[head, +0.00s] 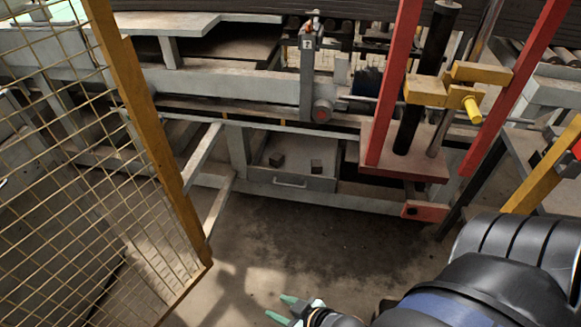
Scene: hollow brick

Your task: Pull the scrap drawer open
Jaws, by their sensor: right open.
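The scrap drawer (291,188) is a grey metal box low under the machine frame, in the middle of the head view. Its front carries a light bar handle (290,182). Its top is open to view and two small dark blocks (277,159) lie in it. My right gripper (290,306) is at the bottom edge of the view, with pale green fingertips. It is open and empty, over the floor and well apart from the handle. My left gripper is not in view.
A yellow-framed mesh gate (160,150) stands at the left. Red posts on a red base plate (405,155) rise right of the drawer, with a red bracket (424,211) low beside it. The concrete floor (300,245) before the drawer is clear.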

